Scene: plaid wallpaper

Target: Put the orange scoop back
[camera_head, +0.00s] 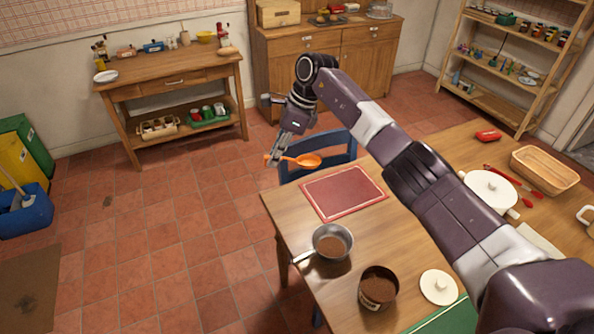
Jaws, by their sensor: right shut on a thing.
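The orange scoop (308,160) is in the air just beyond the far left corner of the wooden table, in front of the blue chair. My right gripper (274,158) is shut on the scoop's handle; the bowl of the scoop points right. My right arm reaches in from the lower right across the table. A brown canister (379,288) with dark brown powder in it stands open on the table. A metal pan (331,244) with brown powder in it stands left of the canister. My left gripper is out of view.
A red mat (343,193) lies near the table's far left corner. A white lid (439,287) lies right of the canister. A white pot (489,190) and a wicker basket (545,170) stand further right. A blue chair (322,152) is at the table's far side. Open tiled floor lies left.

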